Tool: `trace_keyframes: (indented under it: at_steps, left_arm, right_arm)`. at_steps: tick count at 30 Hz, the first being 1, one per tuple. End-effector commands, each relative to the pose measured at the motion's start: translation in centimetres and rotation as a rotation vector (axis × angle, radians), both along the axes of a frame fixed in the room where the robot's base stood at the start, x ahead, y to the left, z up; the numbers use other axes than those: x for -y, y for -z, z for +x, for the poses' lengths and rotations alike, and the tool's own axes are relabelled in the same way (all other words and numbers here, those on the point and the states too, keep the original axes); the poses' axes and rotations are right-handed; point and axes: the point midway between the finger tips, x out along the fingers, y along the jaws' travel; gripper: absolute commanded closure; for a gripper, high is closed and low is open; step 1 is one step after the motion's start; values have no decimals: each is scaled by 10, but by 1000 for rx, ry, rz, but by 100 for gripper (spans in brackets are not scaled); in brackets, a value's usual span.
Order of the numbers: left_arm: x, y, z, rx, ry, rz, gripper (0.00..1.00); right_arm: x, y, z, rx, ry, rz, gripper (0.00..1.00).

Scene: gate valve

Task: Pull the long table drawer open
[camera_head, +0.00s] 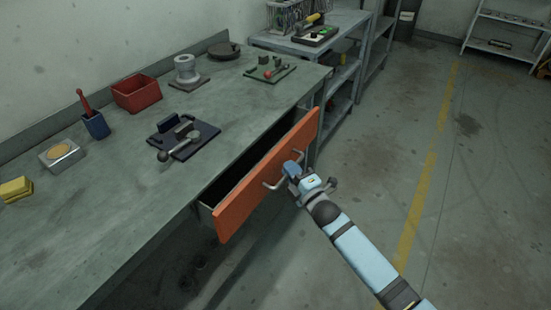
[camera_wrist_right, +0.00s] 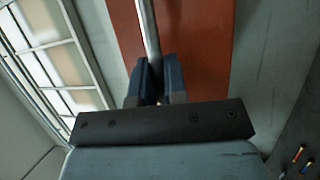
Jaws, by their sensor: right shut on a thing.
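The long table drawer (camera_head: 262,180) has an orange front and stands partly open from the workbench (camera_head: 150,215). A dark gap shows behind its front. A light metal bar handle (camera_head: 270,186) is fixed across the drawer front. The drawer's inside is mostly hidden. My left gripper is not in view.
On the bench are a dark vise-like fixture (camera_head: 183,138), a red bin (camera_head: 136,92), a blue cup (camera_head: 95,124) and a yellow block (camera_head: 16,189). A grey shelf (camera_head: 340,75) stands beyond the bench. The floor (camera_head: 470,190) right of my arm is clear.

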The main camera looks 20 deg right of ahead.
Motion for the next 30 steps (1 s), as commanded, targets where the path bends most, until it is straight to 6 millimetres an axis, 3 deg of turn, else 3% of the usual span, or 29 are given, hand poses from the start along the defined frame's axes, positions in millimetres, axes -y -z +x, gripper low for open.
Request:
trace_keyframes:
  at_steps: [6,15,22,30]
  left_arm:
    - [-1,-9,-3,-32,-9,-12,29]
    - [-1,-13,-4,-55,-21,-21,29]
    - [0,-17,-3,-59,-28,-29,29]
    - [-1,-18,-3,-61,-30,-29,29]
  right_arm:
    - [37,-3,-49,-4,1,-3,100]
    - [79,-1,-102,-4,0,-2,100]
    - [98,0,-125,-2,1,1,100]
    - [104,0,-134,0,0,1,100]
